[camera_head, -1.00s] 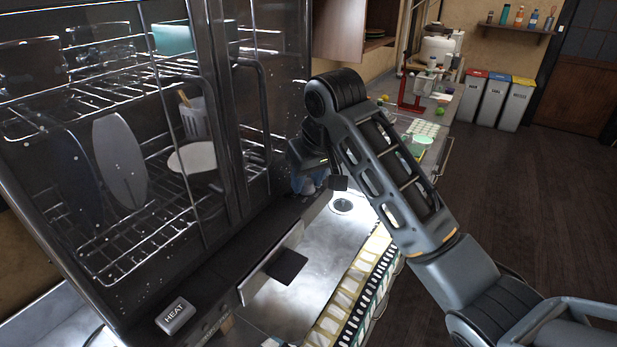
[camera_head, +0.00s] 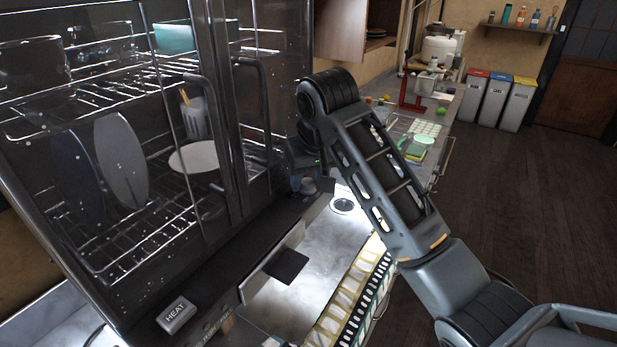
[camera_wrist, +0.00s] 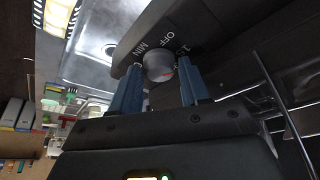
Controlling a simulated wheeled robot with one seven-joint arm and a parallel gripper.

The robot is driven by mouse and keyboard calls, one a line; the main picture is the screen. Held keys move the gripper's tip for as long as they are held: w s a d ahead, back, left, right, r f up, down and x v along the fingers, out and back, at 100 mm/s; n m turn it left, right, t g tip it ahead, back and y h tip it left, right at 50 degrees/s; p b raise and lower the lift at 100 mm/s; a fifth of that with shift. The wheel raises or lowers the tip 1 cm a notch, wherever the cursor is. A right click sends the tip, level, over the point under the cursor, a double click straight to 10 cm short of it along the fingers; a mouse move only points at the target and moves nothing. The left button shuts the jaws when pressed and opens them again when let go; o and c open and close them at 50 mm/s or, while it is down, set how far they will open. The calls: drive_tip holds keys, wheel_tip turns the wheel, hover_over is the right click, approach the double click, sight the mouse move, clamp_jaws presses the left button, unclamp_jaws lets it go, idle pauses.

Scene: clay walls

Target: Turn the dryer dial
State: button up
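The dryer (camera_head: 130,240) is a dark cabinet with glass doors, filling the left of the head view. Its dial (camera_wrist: 158,66) is a round grey knob with a small red mark, in the wrist view. White lettering beside it reads OFF, MIN and 15. In the head view my arm partly hides the gripper.
A HEAT button (camera_head: 176,315) sits at the near end of the panel. Racks inside the dryer hold plates and a cup. A metal sink counter (camera_head: 300,305) lies below. Several bins (camera_head: 495,100) stand at the back; the floor at right is clear.

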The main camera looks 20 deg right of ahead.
drive_tip(key=shift+o, duration=1.2)
drive_tip(key=shift+a, duration=0.1)
